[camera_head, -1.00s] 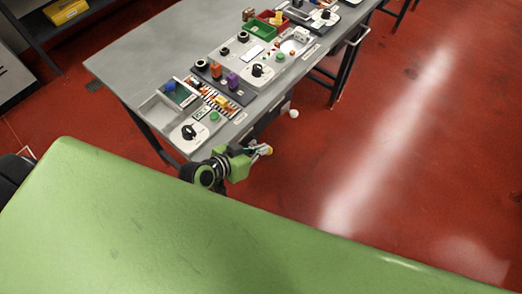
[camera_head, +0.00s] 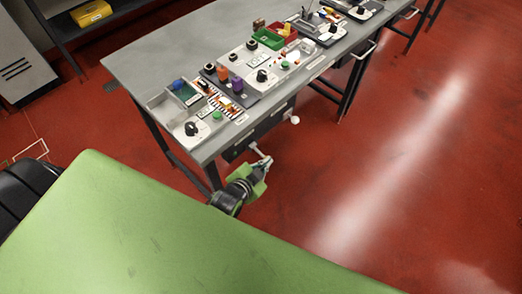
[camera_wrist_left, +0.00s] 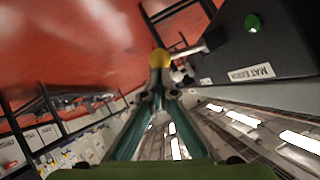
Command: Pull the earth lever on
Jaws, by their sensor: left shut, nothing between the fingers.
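A dark box (camera_head: 262,128) hangs under the table's front edge. In the left wrist view the box (camera_wrist_left: 270,35) has a green lamp and a label starting "MAT". A lever rod (camera_head: 256,149) sticks out from it toward my left gripper. In the left wrist view the grey rod (camera_wrist_left: 188,50) ends in a yellow knob (camera_wrist_left: 160,58). My left gripper (camera_head: 265,163) is shut and empty, its fingertips (camera_wrist_left: 160,72) right at the knob. I cannot tell whether they touch it. My right gripper is not in view.
The grey table (camera_head: 165,55) carries several panels, trays and small parts above the box. A second rod with a white knob (camera_head: 294,120) sticks out farther right. My green body surface fills the near side. The red floor (camera_head: 390,150) at the right is clear.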

